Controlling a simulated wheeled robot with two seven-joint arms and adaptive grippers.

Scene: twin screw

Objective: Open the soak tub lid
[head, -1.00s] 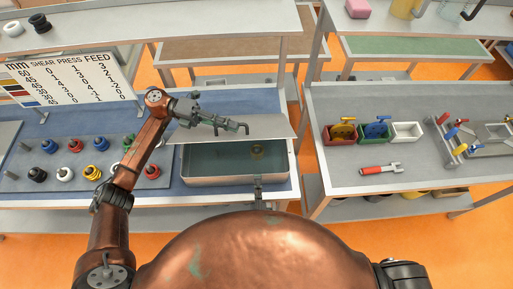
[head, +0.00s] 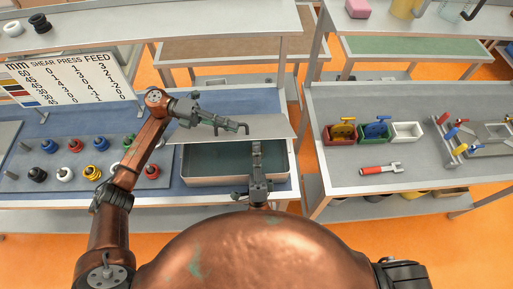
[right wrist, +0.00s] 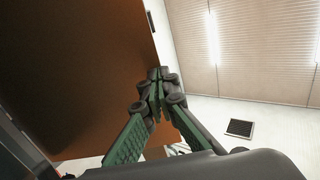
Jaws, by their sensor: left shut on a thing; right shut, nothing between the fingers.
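The soak tub (head: 235,181) is a copper-edged rectangular tray on the blue mat, with greenish water (head: 205,162) inside. Its grey lid (head: 270,127) sits raised and shifted back, so the front part of the tub is uncovered. My left gripper (head: 228,124) is shut on the lid, reaching in from the left over its top; the dark hooked bar of the handle shows at its tip. My right gripper (head: 256,150) is shut and empty, pointing up over the tub by the lid's front edge. It also shows closed in the right wrist view (right wrist: 155,90).
Several coloured knobs (head: 75,146) stand left of the tub, before a number board (head: 75,80). A right-hand bench holds small bins (head: 375,131) and a red-handled tool (head: 375,169). A large brown surface (right wrist: 85,70) lies close beside my right gripper in its wrist view.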

